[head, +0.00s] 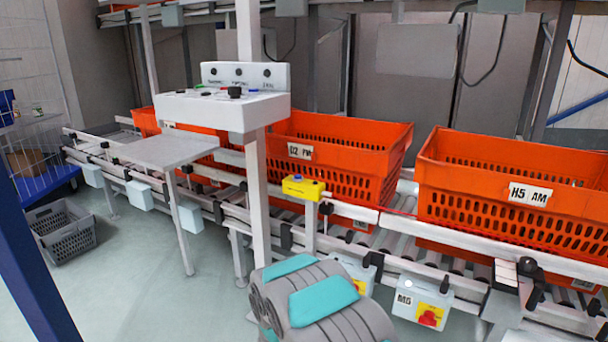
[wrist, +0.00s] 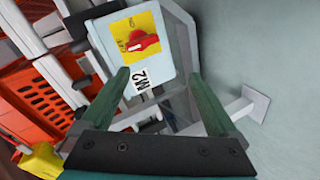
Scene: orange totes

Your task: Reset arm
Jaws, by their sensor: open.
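My gripper (wrist: 160,76) shows in the wrist view with its two green fingers apart. Nothing is held between them. A pale switch box (wrist: 150,55) marked M2, with a red knob on a yellow plate, shows beyond and between the fingers; I cannot tell the exact gap. In the head view, my grey and teal arm (head: 325,300) is at the bottom middle, in front of the conveyor. The gripper itself is hidden in that view.
Orange totes, one marked H5 AM (head: 500,215) and another (head: 345,130), stand on the roller conveyor (head: 395,240). A white control panel (head: 215,112) stands on a post. A yellow button box (head: 303,187) is near my arm. A grey crate (head: 62,232) lies on open floor at left.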

